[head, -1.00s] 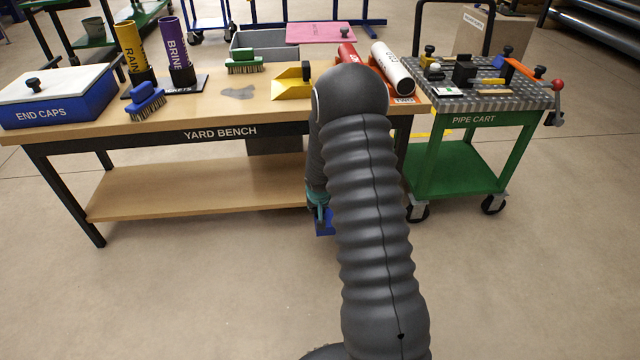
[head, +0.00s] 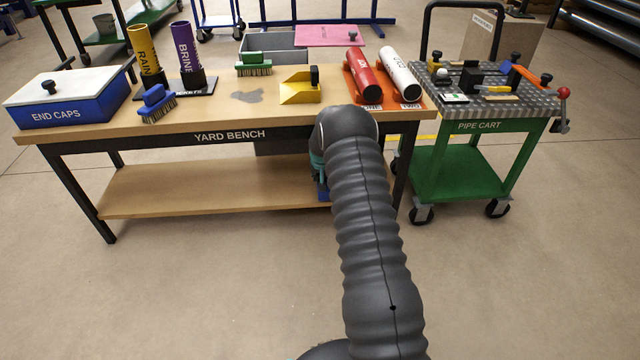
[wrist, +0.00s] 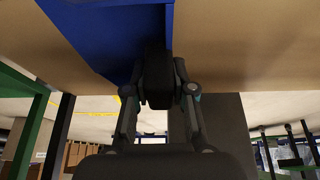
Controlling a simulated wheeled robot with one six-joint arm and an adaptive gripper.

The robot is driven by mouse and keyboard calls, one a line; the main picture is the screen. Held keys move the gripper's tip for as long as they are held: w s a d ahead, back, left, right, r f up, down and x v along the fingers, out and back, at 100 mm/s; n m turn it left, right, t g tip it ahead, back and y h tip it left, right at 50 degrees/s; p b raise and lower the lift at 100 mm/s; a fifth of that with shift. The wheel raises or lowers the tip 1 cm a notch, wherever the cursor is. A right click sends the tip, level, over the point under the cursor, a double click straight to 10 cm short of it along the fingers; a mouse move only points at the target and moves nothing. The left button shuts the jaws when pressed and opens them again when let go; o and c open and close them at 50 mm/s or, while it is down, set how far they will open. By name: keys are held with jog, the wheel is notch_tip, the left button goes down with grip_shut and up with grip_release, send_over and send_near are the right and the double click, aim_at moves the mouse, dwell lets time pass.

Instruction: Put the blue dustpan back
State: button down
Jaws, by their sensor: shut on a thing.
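The blue dustpan (wrist: 110,35) fills the upper middle of the wrist view, and its black handle (wrist: 158,80) stands between my fingers. My gripper (wrist: 160,92) is shut on that handle. In the head view only a small blue piece of the dustpan (head: 324,194) shows beside my arm, in front of the right end of the bench's lower shelf. The rest of the dustpan and most of my gripper are hidden behind my arm there. I cannot tell whether the dustpan touches the bench.
The yard bench (head: 75,137) carries a yellow dustpan (head: 300,92), a blue brush (head: 155,102), a green brush (head: 253,64), a grey patch (head: 247,97), upright pipes and an end-caps box (head: 65,108). Red (head: 362,76) and white (head: 400,76) pipes lie right. The pipe cart (head: 480,127) stands beside it.

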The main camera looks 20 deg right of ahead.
jog(key=shift+f, duration=1.75)
jog(key=shift+f, duration=0.15)
jog(key=c, duration=1)
grip_release()
jog(key=shift+s+r, duration=0.1)
jog(key=shift+r, duration=0.3)
jog(key=v, duration=1.1)
jog(key=shift+s+r+p, duration=0.1)
jog(key=shift+r+p, duration=0.15)
jog(key=shift+p, duration=0.05)
